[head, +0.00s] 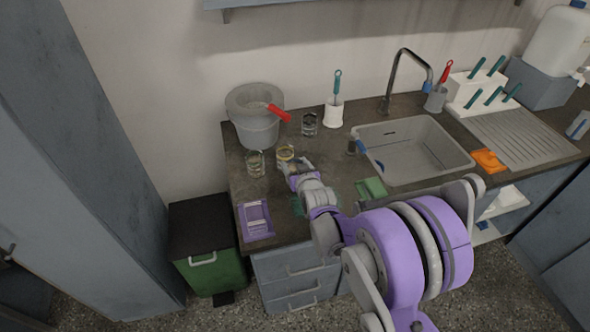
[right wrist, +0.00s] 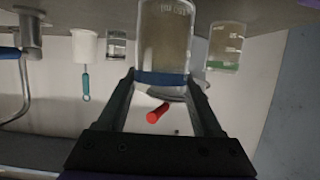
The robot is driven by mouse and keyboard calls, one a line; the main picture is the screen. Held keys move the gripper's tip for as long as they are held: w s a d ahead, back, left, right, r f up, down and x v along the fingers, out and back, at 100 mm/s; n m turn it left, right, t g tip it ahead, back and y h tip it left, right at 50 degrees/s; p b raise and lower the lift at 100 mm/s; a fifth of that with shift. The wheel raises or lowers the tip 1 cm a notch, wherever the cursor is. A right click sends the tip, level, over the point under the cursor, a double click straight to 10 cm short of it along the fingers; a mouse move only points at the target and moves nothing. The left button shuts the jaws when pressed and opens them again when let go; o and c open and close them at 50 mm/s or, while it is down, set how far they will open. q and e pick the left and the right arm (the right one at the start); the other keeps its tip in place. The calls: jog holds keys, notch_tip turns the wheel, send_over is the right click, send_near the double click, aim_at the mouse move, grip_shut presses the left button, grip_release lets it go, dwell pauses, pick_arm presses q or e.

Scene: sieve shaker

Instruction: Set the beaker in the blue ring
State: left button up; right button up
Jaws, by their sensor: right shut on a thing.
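A clear glass beaker (head: 285,153) is between the fingertips of my right gripper (head: 294,170), towards the counter's left end. In the right wrist view the beaker (right wrist: 164,35) appears base-up, with a blue band (right wrist: 161,79) across it between the fingers. My right gripper (right wrist: 163,82) is shut on this beaker. I cannot tell whether its base touches the counter. A second beaker (head: 256,163) stands just left of it; it shows a green band in the wrist view (right wrist: 226,47). I cannot make out a blue ring on the counter. My left gripper is out of view.
A grey bucket (head: 258,128) with a red-handled tool (head: 279,112) stands behind. A dark-banded glass (head: 309,124) and a white brush holder (head: 334,115) stand behind right. A purple tray (head: 256,220) lies at the front left. The sink (head: 435,160) is to the right.

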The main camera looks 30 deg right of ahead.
jog(key=shift+f, duration=0.8)
jog(key=shift+f, duration=0.2)
jog(key=o, duration=1.4)
jog(key=shift+r, duration=0.15)
